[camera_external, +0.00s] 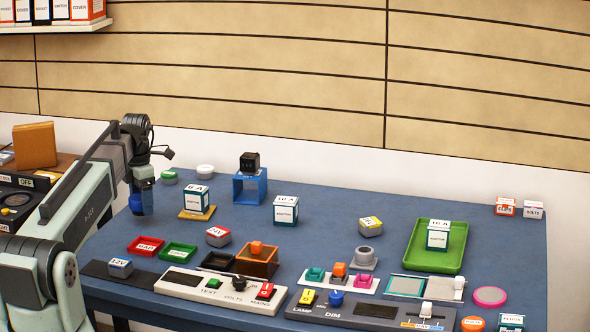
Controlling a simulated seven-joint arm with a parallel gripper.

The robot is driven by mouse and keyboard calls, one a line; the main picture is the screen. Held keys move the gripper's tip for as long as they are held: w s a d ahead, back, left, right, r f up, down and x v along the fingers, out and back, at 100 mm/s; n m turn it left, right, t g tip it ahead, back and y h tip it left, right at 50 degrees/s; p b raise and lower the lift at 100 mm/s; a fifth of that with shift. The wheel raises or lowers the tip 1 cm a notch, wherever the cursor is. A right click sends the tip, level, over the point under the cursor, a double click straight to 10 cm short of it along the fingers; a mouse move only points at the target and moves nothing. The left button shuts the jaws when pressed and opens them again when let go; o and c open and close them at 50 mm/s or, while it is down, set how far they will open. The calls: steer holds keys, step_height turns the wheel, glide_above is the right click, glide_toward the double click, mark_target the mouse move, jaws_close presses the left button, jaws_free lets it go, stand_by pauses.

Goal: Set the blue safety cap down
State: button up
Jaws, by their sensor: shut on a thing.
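The blue safety cap (134,202) shows as a small rounded blue piece at the end of my arm, on the left side of the table. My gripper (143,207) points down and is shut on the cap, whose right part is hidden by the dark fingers. The cap appears close to the blue tabletop (330,200), but I cannot tell from this view whether it touches the surface.
Right of my gripper a white labelled box stands on a yellow mat (197,213). Behind are a green-and-white piece (168,177) and a white round lid (205,171). Red (148,247) and green (178,252) trays lie in front. The table's middle has bare patches.

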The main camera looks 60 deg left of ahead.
steer(key=shift+f, duration=1.25)
steer(key=shift+f, duration=0.1)
steer(key=o, duration=1)
step_height(320, 180, up, 12)
steer(key=shift+r, duration=0.15)
